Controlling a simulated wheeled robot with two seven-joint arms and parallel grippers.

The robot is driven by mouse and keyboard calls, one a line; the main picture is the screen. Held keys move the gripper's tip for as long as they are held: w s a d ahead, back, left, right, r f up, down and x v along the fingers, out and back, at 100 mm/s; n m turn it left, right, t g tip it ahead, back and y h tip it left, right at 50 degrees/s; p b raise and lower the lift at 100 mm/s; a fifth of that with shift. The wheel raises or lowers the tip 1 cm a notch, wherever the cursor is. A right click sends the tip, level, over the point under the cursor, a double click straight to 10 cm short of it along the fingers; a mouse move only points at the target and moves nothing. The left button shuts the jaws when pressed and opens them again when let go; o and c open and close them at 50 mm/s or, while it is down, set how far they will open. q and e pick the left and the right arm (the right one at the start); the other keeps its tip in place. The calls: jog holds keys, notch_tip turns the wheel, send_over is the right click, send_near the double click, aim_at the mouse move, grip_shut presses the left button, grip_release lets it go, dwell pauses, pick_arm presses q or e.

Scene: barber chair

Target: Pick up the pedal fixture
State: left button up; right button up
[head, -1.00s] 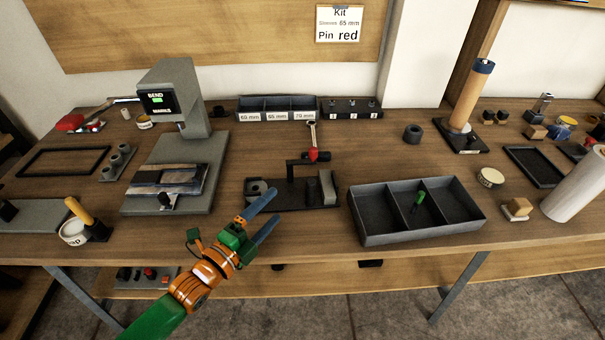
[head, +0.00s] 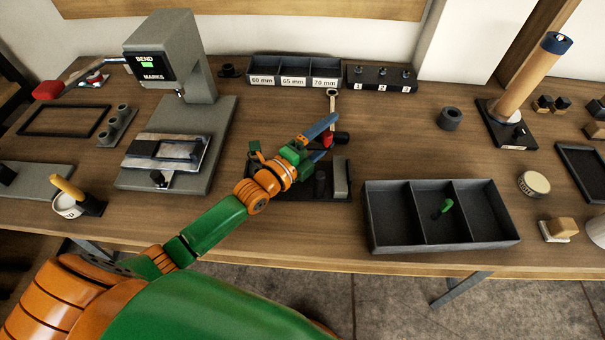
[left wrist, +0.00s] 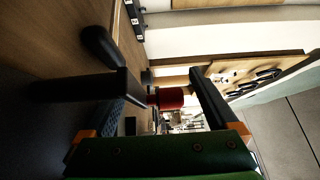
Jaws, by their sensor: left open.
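The pedal fixture, a dark base with a grey block (head: 341,178) at its right end, sits on the table in the middle of the head view. My left arm and gripper hide its left and upper parts. My left gripper (head: 328,136) is open over the fixture, its blue fingers pointing up and right around the red part. In the left wrist view, the open fingers (left wrist: 158,75) stand on either side of a red cylinder (left wrist: 166,98). A dark bar (left wrist: 70,88) crosses by the left finger; contact cannot be told. My right gripper is not in view.
A grey press (head: 170,60) stands left of the fixture. A three-part dark tray (head: 390,245) is to the right. Labelled bins (head: 294,82) and a numbered block (head: 381,78) stand behind. A dark ring (head: 449,118) stands alone, with bare table around it.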

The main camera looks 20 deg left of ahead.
pick_arm(q)
jog(key=shift+s, duration=0.1)
jog(key=c, duration=0.4)
grip_shut()
jog(key=shift+r, duration=0.15)
